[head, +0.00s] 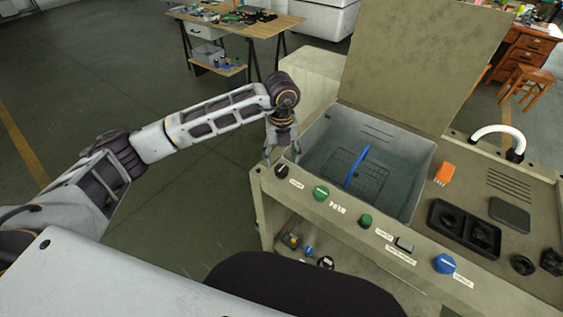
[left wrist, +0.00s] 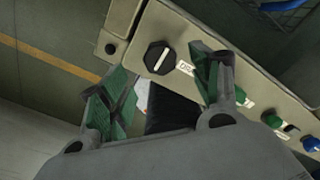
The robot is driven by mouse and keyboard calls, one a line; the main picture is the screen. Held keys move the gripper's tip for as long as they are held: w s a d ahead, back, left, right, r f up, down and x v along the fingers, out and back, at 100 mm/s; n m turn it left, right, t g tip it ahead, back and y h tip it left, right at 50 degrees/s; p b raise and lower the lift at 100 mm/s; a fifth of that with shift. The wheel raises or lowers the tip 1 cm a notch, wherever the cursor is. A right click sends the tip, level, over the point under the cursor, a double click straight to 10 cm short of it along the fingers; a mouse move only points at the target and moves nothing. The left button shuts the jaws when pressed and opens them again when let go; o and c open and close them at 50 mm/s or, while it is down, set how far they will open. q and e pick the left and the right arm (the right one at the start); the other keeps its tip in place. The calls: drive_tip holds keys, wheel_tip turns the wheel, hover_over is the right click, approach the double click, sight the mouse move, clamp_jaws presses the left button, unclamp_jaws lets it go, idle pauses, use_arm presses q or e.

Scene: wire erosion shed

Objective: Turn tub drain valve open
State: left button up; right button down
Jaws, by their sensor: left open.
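The drain knob (head: 281,171) is a small round black knob at the left end of the machine's front panel, beside a white label. In the left wrist view the black knob (left wrist: 158,57) carries a white line, and the visible label letters begin "DR". My left gripper (head: 281,157) is open and empty, just above and behind the knob in the head view. In the left wrist view its green-padded fingers (left wrist: 162,88) are spread, with the knob beyond them and seemingly apart from them. The grey tub (head: 420,165) is behind the panel. My right gripper is not in view.
A green knob (head: 321,193), another green button (head: 365,221) and a blue knob (head: 445,264) line the panel to the right. A blue-handled wire basket (head: 357,167) sits in the tub. The raised lid (head: 420,60) stands behind. Floor is clear to the left.

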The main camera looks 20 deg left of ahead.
sight(281, 168)
use_arm(q)
wheel_tip(281, 168, up, 7)
drive_tip(key=shift+f, duration=0.15)
drive_tip(key=shift+m, duration=0.3)
idle(0.6)
